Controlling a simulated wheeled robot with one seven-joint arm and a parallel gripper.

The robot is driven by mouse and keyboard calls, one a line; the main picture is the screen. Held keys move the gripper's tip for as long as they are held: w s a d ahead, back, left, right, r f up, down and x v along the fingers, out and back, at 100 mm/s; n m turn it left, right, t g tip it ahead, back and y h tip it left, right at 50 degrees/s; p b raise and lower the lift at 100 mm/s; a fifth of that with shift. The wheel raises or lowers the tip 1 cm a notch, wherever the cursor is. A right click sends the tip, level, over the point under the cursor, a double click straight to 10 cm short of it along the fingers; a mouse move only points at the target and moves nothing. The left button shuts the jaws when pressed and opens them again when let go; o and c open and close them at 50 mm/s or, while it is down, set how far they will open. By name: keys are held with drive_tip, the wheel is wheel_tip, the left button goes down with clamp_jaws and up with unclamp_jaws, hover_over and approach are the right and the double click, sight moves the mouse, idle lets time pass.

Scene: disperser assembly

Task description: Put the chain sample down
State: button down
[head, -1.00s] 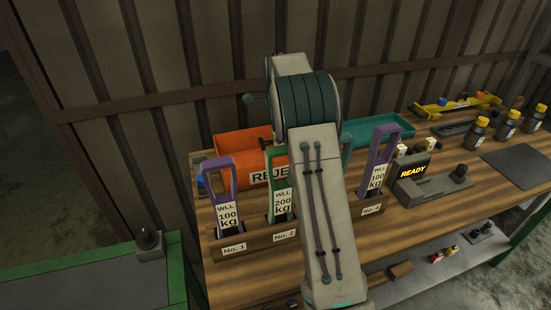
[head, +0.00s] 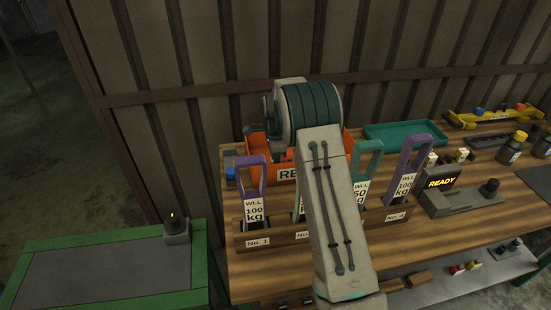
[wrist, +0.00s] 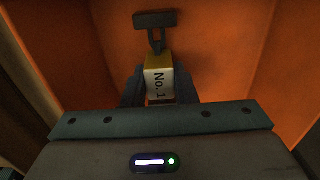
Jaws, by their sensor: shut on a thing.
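The chain sample (wrist: 158,80) shows in the wrist view as a small block with a white "No. 1" tag, a yellowish top and a dark link with a crossbar beyond it. My gripper (wrist: 160,92) is shut on it, with a dark finger on either side. Orange walls of the reject bin (wrist: 225,60) surround the sample there; whether it touches the bin floor I cannot tell. In the head view the orange bin (head: 256,143) stands at the back of the wooden bench, partly behind my arm. My gripper and the sample are hidden there.
A rack (head: 270,239) with purple, green and teal handled tags stands in front of the bin. A teal tray (head: 405,134) is behind right. A READY display unit (head: 442,184) and dark bottles (head: 512,150) are further right. A green-framed table (head: 110,265) is at left.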

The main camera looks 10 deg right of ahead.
drive_tip(key=shift+f, duration=0.15)
drive_tip(key=c, duration=1.2)
unclamp_jaws()
drive_tip(key=shift+o, duration=0.2)
wheel_tip(320, 180, up, 12)
drive_tip(key=b, duration=0.1)
drive_tip(key=shift+r, duration=0.25)
